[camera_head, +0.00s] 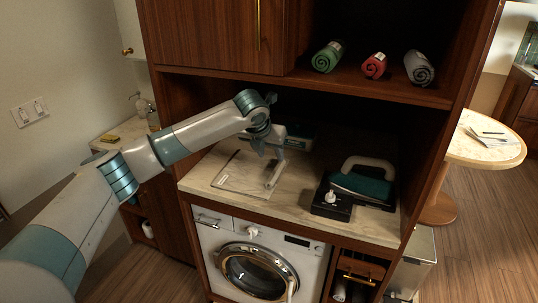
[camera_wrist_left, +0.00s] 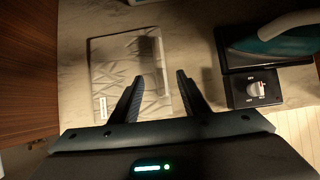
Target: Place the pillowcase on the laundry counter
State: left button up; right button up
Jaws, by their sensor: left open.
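The pillowcase (camera_head: 236,178) looks like a flat, pale grey folded packet with a small label. It lies flat on the left part of the laundry counter (camera_head: 305,205), a light stone top above a washing machine. In the left wrist view the pillowcase (camera_wrist_left: 112,75) shows a creased pattern and sits ahead of the fingers, mostly left of centre. My left gripper (camera_head: 268,152) is open and empty above the counter, near the packet's right side. Its fingers (camera_wrist_left: 161,76) overlap the packet's right edge in the wrist view; contact cannot be told. My right gripper is not in view.
An iron (camera_head: 362,184) on a dark base with a control box (camera_head: 331,205) stands on the counter's right. A shelf above holds rolled towels (camera_head: 374,66). The washing machine (camera_head: 258,268) is below. Wooden cabinet walls close in the counter's sides.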

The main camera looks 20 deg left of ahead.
pick_arm(q)
jog(key=shift+s+r, duration=0.35)
jog(key=shift+r, duration=0.25)
jog(key=shift+s+f, duration=0.1)
jog(key=shift+f, duration=0.05)
